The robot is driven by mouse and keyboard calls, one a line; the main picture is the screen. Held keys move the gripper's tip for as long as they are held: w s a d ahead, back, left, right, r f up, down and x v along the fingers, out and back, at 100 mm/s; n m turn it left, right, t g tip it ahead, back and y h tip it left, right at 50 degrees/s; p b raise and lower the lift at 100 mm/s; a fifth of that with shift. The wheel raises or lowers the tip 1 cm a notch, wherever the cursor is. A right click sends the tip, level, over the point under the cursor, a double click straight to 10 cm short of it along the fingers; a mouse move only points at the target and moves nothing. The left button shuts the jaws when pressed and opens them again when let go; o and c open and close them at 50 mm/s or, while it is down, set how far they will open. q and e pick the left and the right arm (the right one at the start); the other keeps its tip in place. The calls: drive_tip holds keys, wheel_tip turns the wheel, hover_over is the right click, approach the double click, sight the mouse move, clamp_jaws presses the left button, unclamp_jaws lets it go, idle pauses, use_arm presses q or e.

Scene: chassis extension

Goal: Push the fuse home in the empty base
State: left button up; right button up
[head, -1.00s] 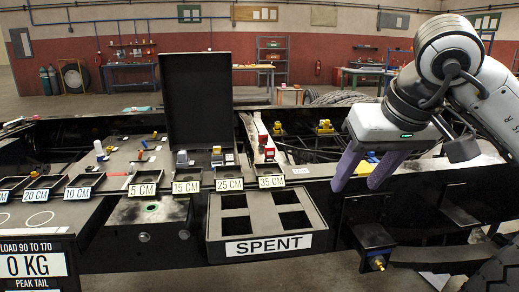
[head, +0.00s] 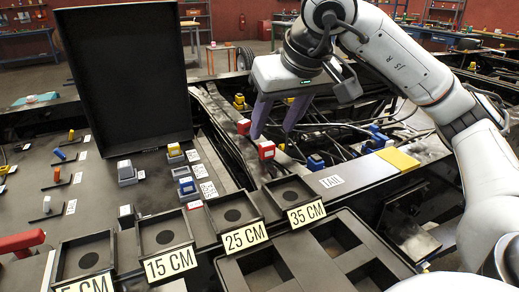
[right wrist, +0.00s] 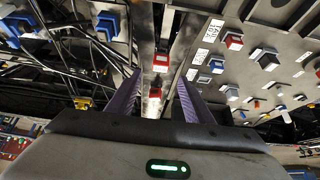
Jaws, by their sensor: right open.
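My right gripper (head: 272,132) is open, with two purple fingers pointing down near two red-and-white fuse-like blocks. The nearer red block (head: 266,150) is just in front of the fingers, and the farther red block (head: 243,127) is to their left. In the right wrist view, one red block (right wrist: 161,62) shows ahead between the fingertips (right wrist: 158,80), and another (right wrist: 154,92) shows farther down between the fingers. Nothing is visibly gripped. I cannot tell which base is empty. My left gripper is out of view.
Open trays, including those labelled 15 CM (head: 165,234), 25 CM (head: 232,211) and 35 CM (head: 289,192), line the panel's front. A tall black lid (head: 125,70) stands behind. A compartmented box (head: 230,270) is in front. Cables and blue connectors (head: 315,162) lie right.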

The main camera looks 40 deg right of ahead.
sight(267, 144)
drive_tip(key=shift+w+d+f, duration=0.15)
drive_tip(key=shift+f, duration=0.45)
drive_tip(key=shift+w+f, duration=0.3)
drive_tip(key=shift+f, duration=0.3)
drive_tip(key=b+x, duration=0.1)
drive_tip(key=x, duration=0.2)
drive_tip(key=shift+d+f, duration=0.1)
drive_tip(key=shift+f, duration=0.25)
drive_tip(key=shift+w+f, duration=0.3)
drive_tip(key=shift+f, duration=0.05)
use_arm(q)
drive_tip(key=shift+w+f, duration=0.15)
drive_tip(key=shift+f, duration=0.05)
use_arm(e)
drive_tip(key=c, duration=1.1)
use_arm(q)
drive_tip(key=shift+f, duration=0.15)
